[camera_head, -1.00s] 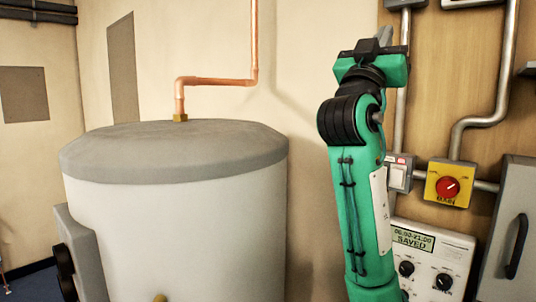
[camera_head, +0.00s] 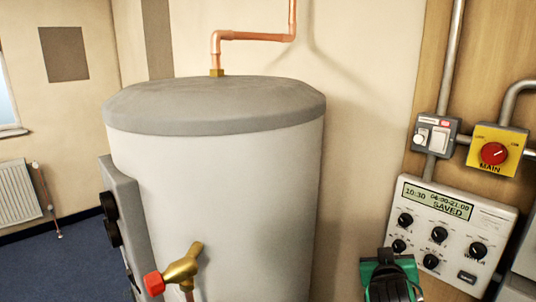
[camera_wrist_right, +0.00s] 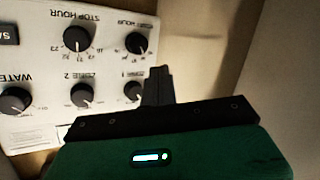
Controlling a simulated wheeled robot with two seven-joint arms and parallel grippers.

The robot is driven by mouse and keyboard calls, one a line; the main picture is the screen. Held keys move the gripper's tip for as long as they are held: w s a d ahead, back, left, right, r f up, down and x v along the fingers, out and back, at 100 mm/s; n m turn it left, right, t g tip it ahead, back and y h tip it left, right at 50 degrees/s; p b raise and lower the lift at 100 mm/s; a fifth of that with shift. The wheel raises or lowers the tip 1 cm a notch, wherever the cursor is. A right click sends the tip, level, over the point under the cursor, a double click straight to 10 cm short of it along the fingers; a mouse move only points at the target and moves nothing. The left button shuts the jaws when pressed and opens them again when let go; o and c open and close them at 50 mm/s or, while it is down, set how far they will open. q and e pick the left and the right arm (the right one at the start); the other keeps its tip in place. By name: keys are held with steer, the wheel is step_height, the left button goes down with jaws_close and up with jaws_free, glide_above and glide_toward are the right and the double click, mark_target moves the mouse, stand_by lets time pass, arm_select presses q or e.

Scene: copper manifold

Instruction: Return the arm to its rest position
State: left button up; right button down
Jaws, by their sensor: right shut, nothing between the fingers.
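My right arm (camera_head: 390,276) shows as a green and black piece at the bottom edge of the head view, just below and in front of the white control panel. In the right wrist view my right gripper (camera_wrist_right: 158,76) is shut, its dark fingers together with nothing between them. The white panel with black knobs (camera_wrist_right: 80,95) appears upside down behind and to the left of the fingers, apart from them as far as I can tell. My left gripper is not in view.
A grey-topped white tank (camera_head: 215,180) with a brass, red-handled valve (camera_head: 178,270) fills the middle. The control panel (camera_head: 450,235) reads SAVED. A yellow MAIN switch (camera_head: 497,150) and grey switch box (camera_head: 434,135) are above it. A radiator (camera_head: 18,193) stands far left.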

steer(key=s+a+f+n+g+y, duration=0.25)
steer(key=s+f+g, duration=0.25)
steer(key=s+f, duration=1.2)
steer(key=s+a+f+g+y, duration=0.1)
steer(key=s+f+g+y, duration=0.15)
steer(key=s+f, duration=0.45)
steer(key=s+a+f+g+y, duration=0.1)
steer(key=s+f+g, duration=0.2)
steer(key=s, duration=0.7)
step_height(320, 180, down, 31)
steer(key=g, duration=0.1)
steer(key=s+d+f+g, duration=0.1)
steer(key=s+d+f, duration=0.2)
steer(key=s+f, duration=1.6)
steer(key=shift+s+f+n, duration=0.25)
steer(key=shift+s+n, duration=0.05)
steer(key=shift+n, duration=0.05)
steer(key=shift+g, duration=0.25)
